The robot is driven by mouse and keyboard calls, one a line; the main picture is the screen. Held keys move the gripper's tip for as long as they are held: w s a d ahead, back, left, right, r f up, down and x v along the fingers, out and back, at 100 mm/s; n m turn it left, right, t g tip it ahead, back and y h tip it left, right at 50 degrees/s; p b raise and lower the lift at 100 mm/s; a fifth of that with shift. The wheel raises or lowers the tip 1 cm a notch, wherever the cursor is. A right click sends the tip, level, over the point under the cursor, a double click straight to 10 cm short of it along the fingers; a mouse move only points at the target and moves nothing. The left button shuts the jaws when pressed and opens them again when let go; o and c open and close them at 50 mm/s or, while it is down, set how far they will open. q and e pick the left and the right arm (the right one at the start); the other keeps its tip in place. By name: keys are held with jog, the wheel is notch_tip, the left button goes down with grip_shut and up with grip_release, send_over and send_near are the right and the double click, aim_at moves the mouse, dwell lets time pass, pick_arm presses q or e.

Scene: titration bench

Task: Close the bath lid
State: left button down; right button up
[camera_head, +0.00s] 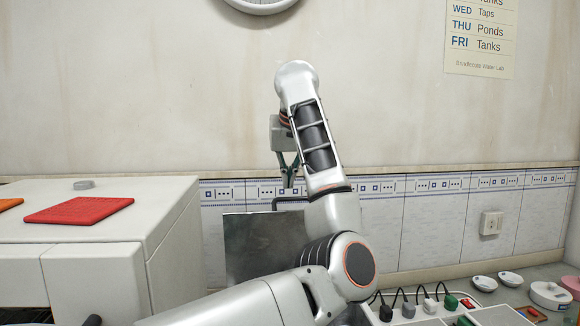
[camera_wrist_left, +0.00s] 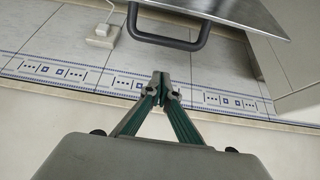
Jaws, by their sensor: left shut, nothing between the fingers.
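The bath lid (camera_head: 262,248) is a grey metal plate standing raised, partly hidden behind my left arm. Its dark bar handle (camera_head: 284,200) is at the top edge. In the left wrist view the lid (camera_wrist_left: 240,12) is at the top right, with the handle (camera_wrist_left: 172,43) beneath it. My left gripper (camera_head: 289,184) points down just above the handle in the head view. Its fingertips (camera_wrist_left: 160,82) are together and empty, with a visible gap to the handle. The bath body is hidden by my arm. My right gripper is in no view.
A white cabinet (camera_head: 110,240) stands left of the lid, with a red mat (camera_head: 80,210) on top. A power strip (camera_head: 410,312) with plugs and several small white dishes lie at lower right. The tiled wall (camera_head: 430,225) is close behind.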

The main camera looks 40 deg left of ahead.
pick_arm(q)
jog(key=s+d, duration=0.1)
jog(key=s+d+f, duration=0.1)
jog(key=shift+s+d+f+p, duration=0.1)
jog(key=shift+d+f+p, duration=0.2)
dwell(0.5)
